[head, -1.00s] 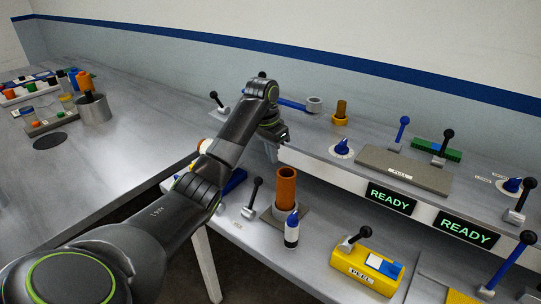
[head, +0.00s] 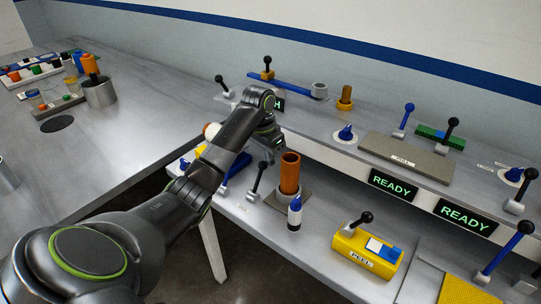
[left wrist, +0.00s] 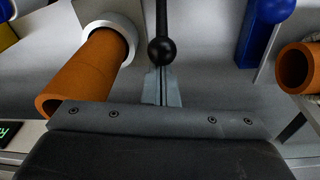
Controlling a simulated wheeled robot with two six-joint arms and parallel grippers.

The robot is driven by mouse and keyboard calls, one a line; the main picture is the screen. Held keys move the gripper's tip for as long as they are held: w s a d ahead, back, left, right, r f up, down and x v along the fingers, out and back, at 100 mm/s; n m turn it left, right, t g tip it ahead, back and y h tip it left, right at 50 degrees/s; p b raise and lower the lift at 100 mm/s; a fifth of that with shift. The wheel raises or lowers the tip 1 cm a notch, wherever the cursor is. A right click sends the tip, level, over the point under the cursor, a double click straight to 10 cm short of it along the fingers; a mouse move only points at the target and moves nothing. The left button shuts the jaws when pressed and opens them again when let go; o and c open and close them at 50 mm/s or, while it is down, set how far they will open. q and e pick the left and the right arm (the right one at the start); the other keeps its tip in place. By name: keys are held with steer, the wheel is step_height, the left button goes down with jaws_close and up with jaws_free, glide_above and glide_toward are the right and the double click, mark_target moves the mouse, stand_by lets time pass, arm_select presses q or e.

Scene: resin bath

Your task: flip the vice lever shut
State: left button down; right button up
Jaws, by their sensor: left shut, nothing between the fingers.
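A lever with a black ball knob (head: 262,166) stands upright, slightly tilted, on the lower shelf, left of an upright orange tube (head: 289,172) in a grey base. A blue part (head: 236,171), partly hidden by my arm, lies left of the lever. My left gripper (head: 268,152) is just above the lever knob in the head view. In the left wrist view the shut, empty fingers (left wrist: 161,84) are right by the black knob (left wrist: 162,51); I cannot tell whether they touch. The orange tube (left wrist: 85,75) is left and the blue part (left wrist: 262,30) right there.
The upper shelf edge with READY displays (head: 394,184) runs behind the lever. A marker-like bottle (head: 295,213) stands in front of the tube. A yellow PEEL box (head: 366,254) sits further right. Another orange tube (left wrist: 298,68) is at the wrist view's right edge.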

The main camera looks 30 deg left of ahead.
arm_select(q)
steer(key=shift+s+r, duration=0.1)
steer(key=shift+s+a+r+t+p, duration=0.1)
steer(key=shift+s+r+t+p, duration=0.15)
steer(key=shift+t+p, duration=0.4)
steer(key=shift+s+t, duration=0.15)
steer(key=shift+t, duration=0.2)
